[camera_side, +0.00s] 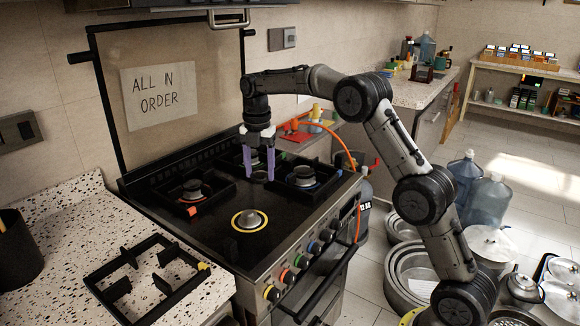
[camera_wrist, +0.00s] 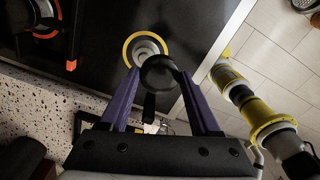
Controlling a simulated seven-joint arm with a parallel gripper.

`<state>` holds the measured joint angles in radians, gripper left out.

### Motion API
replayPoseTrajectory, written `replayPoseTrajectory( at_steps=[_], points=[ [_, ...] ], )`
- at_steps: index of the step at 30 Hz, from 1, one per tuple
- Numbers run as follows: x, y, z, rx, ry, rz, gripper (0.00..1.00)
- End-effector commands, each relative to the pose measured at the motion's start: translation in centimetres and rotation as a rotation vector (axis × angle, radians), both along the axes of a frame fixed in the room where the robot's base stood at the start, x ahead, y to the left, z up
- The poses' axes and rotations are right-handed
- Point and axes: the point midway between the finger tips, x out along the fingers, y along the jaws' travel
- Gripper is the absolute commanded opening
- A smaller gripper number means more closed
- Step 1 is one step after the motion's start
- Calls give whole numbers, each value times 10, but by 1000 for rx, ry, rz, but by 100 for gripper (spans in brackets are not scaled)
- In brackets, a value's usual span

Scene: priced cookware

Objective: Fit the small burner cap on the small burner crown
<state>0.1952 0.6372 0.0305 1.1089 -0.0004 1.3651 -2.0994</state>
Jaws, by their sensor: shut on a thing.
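My gripper (camera_side: 259,178) has two purple fingers and points down over the stove. It is shut on a dark round burner cap, which shows between the fingertips in the wrist view (camera_wrist: 158,73). The small burner crown (camera_side: 249,218) is a pale metal dome inside a yellow ring at the front of the black cooktop, with no grate over it. In the side view the cap is above and behind the crown, clearly apart from it. In the wrist view the cap overlaps the lower edge of the crown (camera_wrist: 146,48) and its yellow ring, hiding part of them.
Other burners under black grates stand at left (camera_side: 193,188), right (camera_side: 303,174) and back. A loose grate (camera_side: 150,278) with a yellow mark lies on the speckled counter at left. Coloured knobs (camera_side: 287,275) line the stove front. The cooktop around the crown is clear.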

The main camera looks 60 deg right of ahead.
Motion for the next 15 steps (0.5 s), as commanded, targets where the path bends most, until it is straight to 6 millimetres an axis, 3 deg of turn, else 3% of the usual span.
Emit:
replayPoseTrajectory(
  at_steps=[3,6,15],
  points=[
    [19,16,-21,1,1,35,8],
    [23,24,-33,0,1,51,8],
    [24,29,-40,0,-2,60,8]
  ],
)
